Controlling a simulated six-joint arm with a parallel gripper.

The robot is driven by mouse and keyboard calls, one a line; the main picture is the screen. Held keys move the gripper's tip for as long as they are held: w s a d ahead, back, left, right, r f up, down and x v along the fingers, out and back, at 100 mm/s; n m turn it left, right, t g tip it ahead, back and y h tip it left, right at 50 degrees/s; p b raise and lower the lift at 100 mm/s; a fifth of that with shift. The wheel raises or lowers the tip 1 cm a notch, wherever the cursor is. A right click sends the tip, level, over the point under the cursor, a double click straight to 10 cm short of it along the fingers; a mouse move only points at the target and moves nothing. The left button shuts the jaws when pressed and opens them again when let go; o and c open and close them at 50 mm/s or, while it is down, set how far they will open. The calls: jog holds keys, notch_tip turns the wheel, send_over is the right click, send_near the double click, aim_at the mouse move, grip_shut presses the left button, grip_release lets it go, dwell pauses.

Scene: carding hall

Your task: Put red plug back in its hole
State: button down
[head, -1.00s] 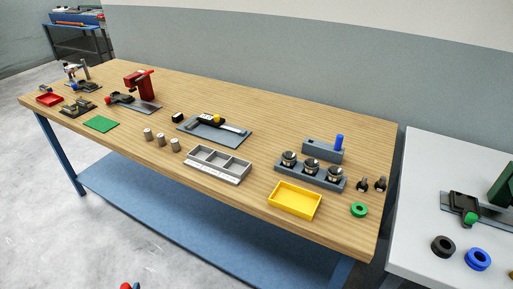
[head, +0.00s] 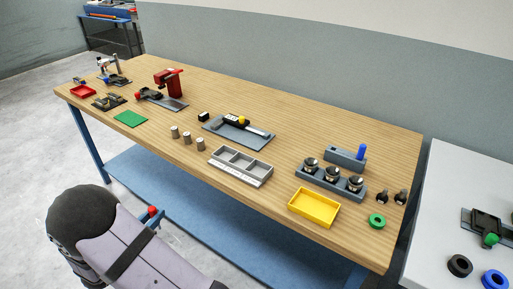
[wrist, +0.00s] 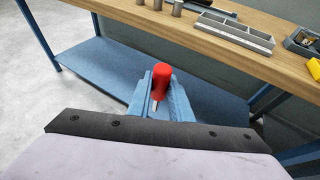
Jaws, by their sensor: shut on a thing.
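My gripper (head: 147,220) is in front of the bench, below the level of its top, near the lower left of the head view. It is shut on the red plug (head: 153,211). In the wrist view the red plug (wrist: 160,77) stands up between the blue fingers (wrist: 161,100), its rounded red end up and a pale metal part below. A grey block (head: 340,157) stands at the back right of the bench with a blue plug (head: 362,152) upright in its right end. The hole at its left end is too small to make out clearly.
In front of the grey block are a holder with several metal cups (head: 330,179), a yellow tray (head: 313,222) and a green ring (head: 377,221). A grey compartment tray (head: 241,181) and metal cylinders (head: 187,138) sit near the front edge. A blue shelf (head: 180,188) lies under the bench.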

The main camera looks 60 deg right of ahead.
jog(key=s+d+r+m+g+p, duration=0.1)
jog(key=d+r, duration=0.3)
jog(key=d, duration=0.7)
jog(key=s+d+r+m+g+h+p, duration=0.1)
jog(key=d+r, duration=0.2)
jog(key=d, duration=0.8)
jog(key=s+d+r+m+g+p, duration=0.15)
jog(key=d+r, duration=0.25)
jog(key=d, duration=0.7)
jog(key=s+d+r+m+g+b, duration=0.1)
jog(key=s+d+r+m+g, duration=0.15)
jog(key=s+d, duration=1.1)
jog(key=s+d+r+m+g+b, duration=0.1)
jog(key=s+d+r+m+g, duration=0.2)
jog(key=s+d, duration=1.05)
jog(key=shift+n, duration=0.8)
jog(key=shift+s+a+f, duration=0.5)
jog(key=shift+a+f, duration=0.1)
jog(key=shift+f, duration=0.95)
jog(key=shift+s+a+f, duration=0.5)
jog(key=shift+a+f, duration=0.1)
jog(key=shift+f, duration=0.9)
jog(key=shift+s+a+f, duration=0.5)
jog(key=shift+a+f, duration=0.1)
jog(key=shift+f, duration=0.95)
jog(key=shift+f+b, duration=0.35)
jog(key=shift+b, duration=0.25)
jog(key=c, duration=1.6)
grip_release()
